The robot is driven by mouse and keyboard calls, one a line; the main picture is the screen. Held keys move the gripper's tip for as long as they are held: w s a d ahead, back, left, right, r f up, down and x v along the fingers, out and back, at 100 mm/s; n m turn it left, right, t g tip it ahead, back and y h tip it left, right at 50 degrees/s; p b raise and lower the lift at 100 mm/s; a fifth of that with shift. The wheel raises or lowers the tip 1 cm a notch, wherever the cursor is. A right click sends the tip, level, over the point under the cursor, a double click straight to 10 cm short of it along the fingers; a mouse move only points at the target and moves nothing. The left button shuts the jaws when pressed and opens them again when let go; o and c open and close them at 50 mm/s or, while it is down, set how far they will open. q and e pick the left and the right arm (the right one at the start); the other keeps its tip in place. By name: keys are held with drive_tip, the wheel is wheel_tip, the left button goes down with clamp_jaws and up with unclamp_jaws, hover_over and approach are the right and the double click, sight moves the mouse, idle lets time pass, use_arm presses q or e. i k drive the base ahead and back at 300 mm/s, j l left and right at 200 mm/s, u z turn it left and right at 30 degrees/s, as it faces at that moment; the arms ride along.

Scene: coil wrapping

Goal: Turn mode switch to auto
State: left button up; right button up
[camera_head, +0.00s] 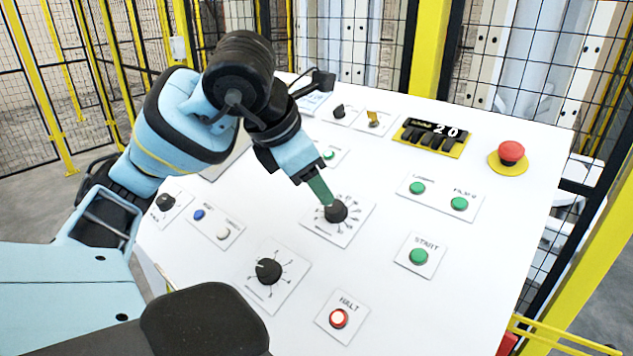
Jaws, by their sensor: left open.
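A white sloped control panel (460,277) fills the middle of the view. A black rotary knob (337,212) sits on a square plate with marks around it, near the panel's middle. My left gripper (327,200) is open and points down at this knob, its greenish fingers at the knob's upper left side. I cannot tell whether they touch it. A second, larger black knob (268,271) is lower left, and a third black knob (166,202) is at the panel's left edge. The labels are too small to read, so I cannot tell which one is the mode switch.
Yellow-framed fencing (430,50) stands behind.

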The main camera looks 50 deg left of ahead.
sight(338, 113)
drive_tip(key=k, duration=1)
